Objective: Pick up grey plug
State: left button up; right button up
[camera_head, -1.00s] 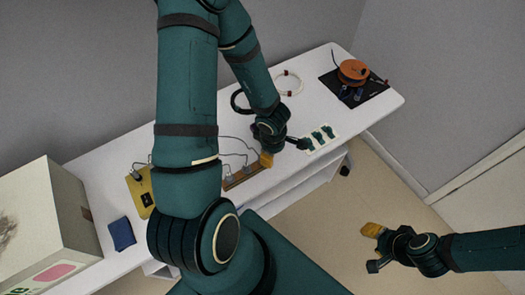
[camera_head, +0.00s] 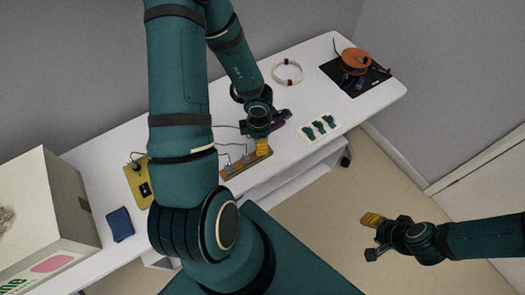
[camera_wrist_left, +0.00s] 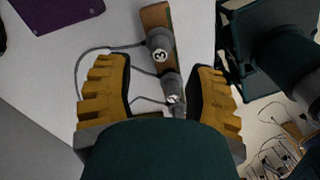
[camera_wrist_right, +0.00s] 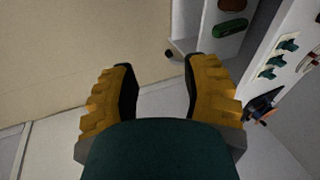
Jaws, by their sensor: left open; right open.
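Grey plugs (camera_head: 245,157) with grey cords stand along a narrow wooden strip (camera_head: 260,158) near the table's front edge. In the left wrist view, a grey plug marked 3 (camera_wrist_left: 160,50) and a nearer grey plug (camera_wrist_left: 172,86) stand on the strip (camera_wrist_left: 155,17), between the spread fingers in the picture. My left gripper (camera_head: 263,146) is open above the strip's right end; contact with a plug is not visible. Its fingers (camera_wrist_left: 160,92) show empty. My right gripper (camera_head: 372,219) is open and empty, off the table over the floor; it also shows in its wrist view (camera_wrist_right: 160,85).
A yellow box (camera_head: 135,185) and a blue cloth (camera_head: 120,224) lie to the left, beside a large carton (camera_head: 45,205). A white card with green pieces (camera_head: 320,127), a white ring (camera_head: 287,72) and an orange spool (camera_head: 355,60) on a black mat lie right.

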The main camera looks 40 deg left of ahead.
pick_arm(q)
jog(key=f+b, duration=0.2)
jog(key=f, duration=0.1)
jog(key=f+b, duration=0.1)
jog(key=shift+w+d+f, duration=0.25)
jog(key=shift+w+f, duration=0.15)
jog(key=shift+f+b, duration=0.3)
jog(key=shift+f, duration=0.2)
jog(key=shift+r, duration=0.1)
jog(key=c, duration=0.8)
